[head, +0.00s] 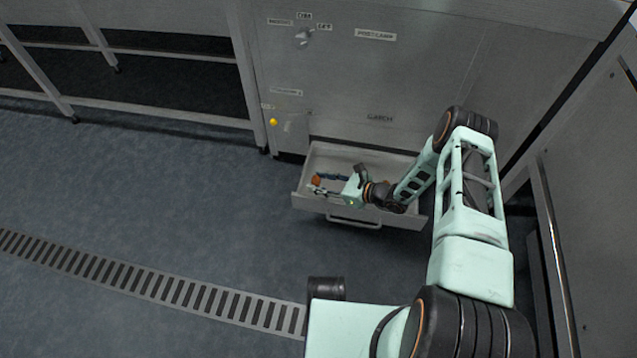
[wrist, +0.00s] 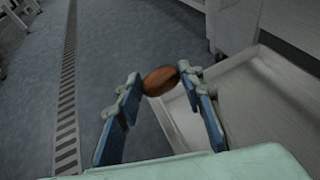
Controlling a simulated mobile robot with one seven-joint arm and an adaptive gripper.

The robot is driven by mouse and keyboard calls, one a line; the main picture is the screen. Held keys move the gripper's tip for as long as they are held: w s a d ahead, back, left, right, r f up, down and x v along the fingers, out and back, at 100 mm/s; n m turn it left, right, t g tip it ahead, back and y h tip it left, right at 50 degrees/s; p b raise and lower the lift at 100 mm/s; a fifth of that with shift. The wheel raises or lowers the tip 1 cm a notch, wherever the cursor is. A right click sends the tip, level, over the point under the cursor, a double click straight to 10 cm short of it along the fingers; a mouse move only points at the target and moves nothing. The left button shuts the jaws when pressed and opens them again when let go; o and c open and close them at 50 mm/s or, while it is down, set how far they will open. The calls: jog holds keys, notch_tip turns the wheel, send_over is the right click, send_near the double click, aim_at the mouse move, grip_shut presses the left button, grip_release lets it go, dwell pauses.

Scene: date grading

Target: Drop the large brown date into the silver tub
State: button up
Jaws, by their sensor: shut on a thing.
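The large brown date (wrist: 160,81) is pinched between the two fingertips of my gripper (wrist: 161,77) in the wrist view. In the head view the date (head: 316,180) shows as a small orange-brown spot at the tips of my gripper (head: 317,182). My gripper is over the left part of an open, pale grey drawer (head: 345,215), held sideways and pointing left. The date appears near the drawer's left wall; its height above the drawer floor is hard to tell. I cannot make out a silver tub in either view.
The drawer juts from a grey metal cabinet (head: 430,75) with small labels, a knob (head: 303,37) and a yellow button (head: 273,122). A metal rack (head: 160,112) stands at the left. The blue-grey floor is clear around a drain grate (head: 150,283).

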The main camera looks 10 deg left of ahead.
jog(key=shift+s+a+r, duration=0.1)
jog(key=shift+s, duration=0.15)
